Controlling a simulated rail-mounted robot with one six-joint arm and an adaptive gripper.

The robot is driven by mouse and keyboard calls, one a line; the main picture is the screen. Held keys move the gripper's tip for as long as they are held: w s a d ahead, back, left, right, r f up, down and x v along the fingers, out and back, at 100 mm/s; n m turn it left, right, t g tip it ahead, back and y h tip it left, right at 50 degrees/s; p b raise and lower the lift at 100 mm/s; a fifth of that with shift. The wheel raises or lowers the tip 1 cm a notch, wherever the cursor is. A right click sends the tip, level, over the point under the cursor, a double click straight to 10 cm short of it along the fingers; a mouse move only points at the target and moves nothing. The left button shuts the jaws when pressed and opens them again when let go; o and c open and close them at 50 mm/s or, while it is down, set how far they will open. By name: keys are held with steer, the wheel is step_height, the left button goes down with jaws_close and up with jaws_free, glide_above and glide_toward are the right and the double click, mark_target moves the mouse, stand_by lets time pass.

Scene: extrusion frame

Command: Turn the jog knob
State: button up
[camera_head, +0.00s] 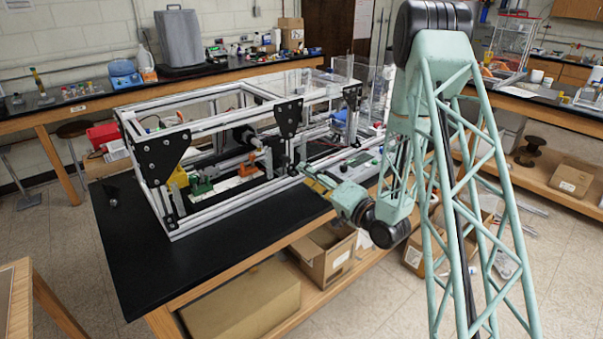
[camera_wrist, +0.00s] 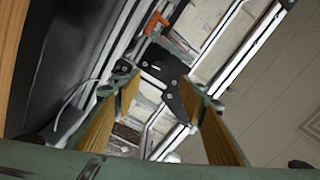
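My gripper (camera_head: 314,180) is at the front right of the aluminium extrusion frame (camera_head: 215,122) in the head view, by a light grey control panel (camera_head: 350,167). A jog knob cannot be made out for certain; it is too small or hidden. In the wrist view my gripper (camera_wrist: 160,85) has its two yellow-padded fingers wide apart. No held object shows between them. A black corner plate (camera_wrist: 172,88) and frame bars lie beyond the fingertips. Whether the fingers touch anything cannot be told.
The frame stands on a black-topped bench (camera_head: 130,255); its front left top is clear. An orange part (camera_head: 247,169) and a green part (camera_head: 200,185) sit inside the frame. Cardboard boxes (camera_head: 328,252) stand on the shelf below.

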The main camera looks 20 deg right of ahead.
steer(key=shift+s+d, duration=0.25)
steer(key=shift+s, duration=0.35)
steer(key=shift+r, duration=0.1)
steer(key=s+d+r+n+g+h, duration=0.1)
steer(key=s+r+n+g+h, duration=0.25)
steer(key=r, duration=0.45)
steer(key=s+d+r+n+g+h, duration=0.1)
steer(key=s+r+n+g+h, duration=0.2)
steer(key=r, duration=0.4)
steer(key=s+r+g+h, duration=0.1)
steer(key=s+r, duration=0.2)
steer(key=s, duration=0.4)
steer(key=s+r+h, duration=0.1)
steer(key=s+r, duration=0.2)
steer(key=s, duration=0.4)
steer(key=s+a+r+g, duration=0.1)
steer(key=s+a, duration=0.1)
steer(key=s, duration=0.9)
steer(key=s+a+r+n+g, duration=0.1)
steer(key=s+a+g, duration=0.1)
steer(key=s, duration=1)
steer(key=s+a+r+g+y, duration=0.1)
steer(key=s+a+g, duration=0.1)
steer(key=s, duration=1)
steer(key=shift+a+r+n, duration=0.25)
steer(key=shift+a+n, duration=0.1)
steer(key=shift+a, duration=0.4)
